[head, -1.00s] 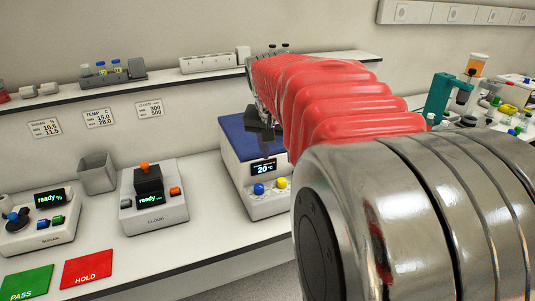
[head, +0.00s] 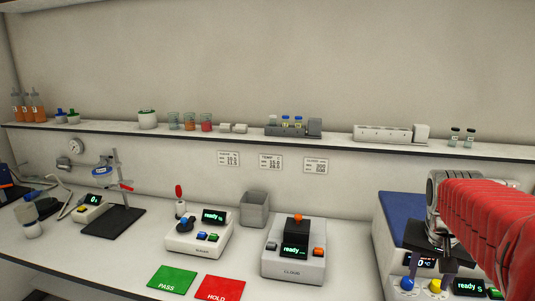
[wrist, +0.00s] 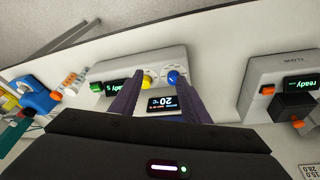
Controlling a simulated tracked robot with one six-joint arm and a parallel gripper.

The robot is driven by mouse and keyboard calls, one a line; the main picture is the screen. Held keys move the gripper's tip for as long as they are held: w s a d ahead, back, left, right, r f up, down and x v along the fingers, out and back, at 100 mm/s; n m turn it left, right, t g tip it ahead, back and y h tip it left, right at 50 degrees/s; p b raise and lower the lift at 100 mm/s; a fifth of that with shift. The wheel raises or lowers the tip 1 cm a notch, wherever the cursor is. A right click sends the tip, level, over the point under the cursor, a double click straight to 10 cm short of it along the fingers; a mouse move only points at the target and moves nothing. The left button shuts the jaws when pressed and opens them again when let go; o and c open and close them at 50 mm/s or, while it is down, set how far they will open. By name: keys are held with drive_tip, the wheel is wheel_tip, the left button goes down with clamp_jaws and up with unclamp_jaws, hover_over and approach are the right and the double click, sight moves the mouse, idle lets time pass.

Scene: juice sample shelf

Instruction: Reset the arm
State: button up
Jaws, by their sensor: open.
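My gripper (head: 430,276) is at the right of the head view, at the end of my red-sleeved arm. It hangs in front of the blue-topped device (head: 398,207) and hides part of its front. The wrist view shows my gripper (wrist: 161,80) with its two dark purple fingers apart and nothing between them. I cannot tell whether the fingers touch the device.
The CLOUD device (head: 293,255) and SUGAR device (head: 198,236) stand left of my gripper. A grey bin (head: 255,210) is behind them. Green PASS (head: 172,280) and red HOLD (head: 220,289) mats lie in front. A shelf (head: 180,132) with bottles and cups runs above.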

drive_tip(key=s+a+f+n+t+y, duration=0.1)
drive_tip(key=s+a+n, duration=0.3)
drive_tip(key=a, duration=0.7)
drive_tip(key=s+a+f+n+t+y, duration=0.1)
drive_tip(key=s+a+n+t, duration=0.1)
drive_tip(key=s+a, duration=0.5)
drive_tip(key=a+n, duration=0.1)
drive_tip(key=a, duration=0.4)
drive_tip(key=shift+s+a+f+n+y, duration=0.2)
drive_tip(key=shift+f+n+y, duration=0.05)
drive_tip(key=shift+n+y, duration=0.15)
drive_tip(key=shift+d, duration=0.1)
